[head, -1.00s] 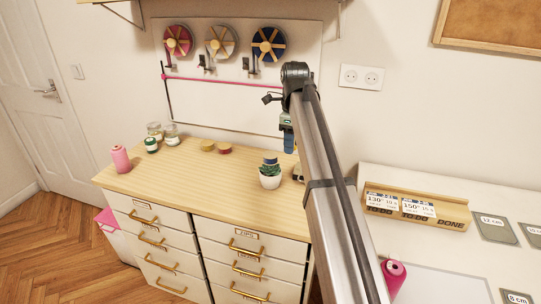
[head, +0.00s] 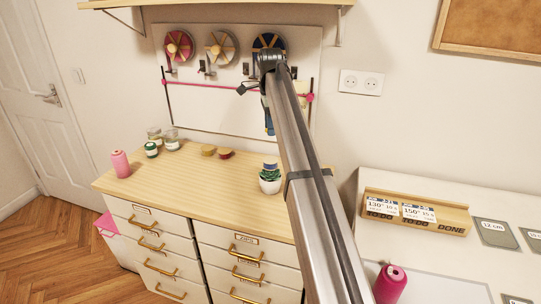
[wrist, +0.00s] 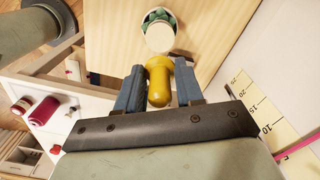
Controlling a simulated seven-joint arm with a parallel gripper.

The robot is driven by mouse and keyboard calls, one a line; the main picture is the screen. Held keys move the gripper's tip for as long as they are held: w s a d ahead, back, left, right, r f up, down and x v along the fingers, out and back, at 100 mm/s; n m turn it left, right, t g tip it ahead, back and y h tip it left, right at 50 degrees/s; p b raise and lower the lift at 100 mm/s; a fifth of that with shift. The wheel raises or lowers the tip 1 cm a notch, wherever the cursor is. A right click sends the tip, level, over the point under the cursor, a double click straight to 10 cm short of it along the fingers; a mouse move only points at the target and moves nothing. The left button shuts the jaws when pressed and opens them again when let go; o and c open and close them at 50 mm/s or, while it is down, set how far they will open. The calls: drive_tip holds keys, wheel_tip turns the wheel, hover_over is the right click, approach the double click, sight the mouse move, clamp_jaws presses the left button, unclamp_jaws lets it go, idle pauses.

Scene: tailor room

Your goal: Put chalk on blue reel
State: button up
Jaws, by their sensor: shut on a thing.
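In the wrist view my gripper (wrist: 159,92) has its blue fingers closed on a yellow piece with a rounded end, apparently the chalk (wrist: 158,82). In the head view my arm hides the chalk, and only a blue part of the gripper (head: 268,122) shows. The blue reel (head: 262,40) hangs at the right of three reels on the white wall panel. The end of my arm covers its lower part in the head view. How far the gripper is from the reel is hard to tell.
A pink reel (head: 179,45) and a grey reel (head: 221,46) hang left of the blue one. A pink cord crosses the panel (head: 225,115). A potted succulent (head: 270,182), small jars and a pink spool (head: 120,163) stand on the wooden dresser top (head: 190,190). A shelf (head: 220,3) is above.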

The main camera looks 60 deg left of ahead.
wheel_tip(320, 180, down, 9)
drive_tip(key=shift+f, duration=0.1)
idle(0.4)
drive_tip(key=shift+f, duration=0.15)
drive_tip(key=o, duration=1)
wheel_tip(320, 180, up, 12)
drive_tip(key=shift+r, duration=0.2)
